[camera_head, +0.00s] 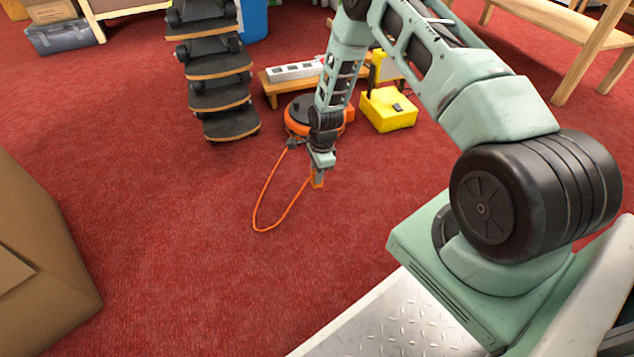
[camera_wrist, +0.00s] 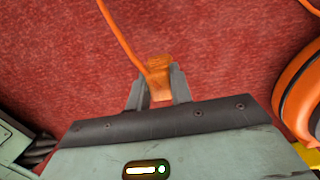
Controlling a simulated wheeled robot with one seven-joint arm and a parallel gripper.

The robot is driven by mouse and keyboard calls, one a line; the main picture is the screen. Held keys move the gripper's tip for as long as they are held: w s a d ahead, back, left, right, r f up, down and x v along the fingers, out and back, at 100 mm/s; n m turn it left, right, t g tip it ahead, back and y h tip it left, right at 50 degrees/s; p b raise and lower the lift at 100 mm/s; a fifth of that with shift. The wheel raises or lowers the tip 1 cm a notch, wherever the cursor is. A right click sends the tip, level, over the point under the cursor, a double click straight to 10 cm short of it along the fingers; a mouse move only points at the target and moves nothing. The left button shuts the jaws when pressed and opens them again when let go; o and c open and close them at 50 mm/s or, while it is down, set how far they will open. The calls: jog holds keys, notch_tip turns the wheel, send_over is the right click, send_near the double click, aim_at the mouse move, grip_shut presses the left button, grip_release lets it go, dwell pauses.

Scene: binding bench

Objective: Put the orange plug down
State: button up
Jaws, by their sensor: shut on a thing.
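My gripper (camera_head: 318,176) points down over the red carpet in the head view. It is shut on the orange plug (camera_head: 317,183), which hangs at its fingertips. In the wrist view the plug (camera_wrist: 159,75) sits between the two grey fingers of my gripper (camera_wrist: 155,92). An orange cord (camera_head: 260,205) loops from the plug out to the left and back toward the orange and black reel (camera_head: 300,115). I cannot tell whether the plug touches the carpet.
A low wooden stand (camera_head: 270,91) with a white power strip (camera_head: 294,70) is behind my gripper. A yellow box (camera_head: 388,110) stands right of the reel. Stacked skateboards (camera_head: 222,95) are back left, a cardboard box (camera_head: 40,250) front left.

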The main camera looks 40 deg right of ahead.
jog(key=shift+f+b, duration=0.5)
jog(key=shift+f, duration=1.15)
jog(key=o, duration=0.9)
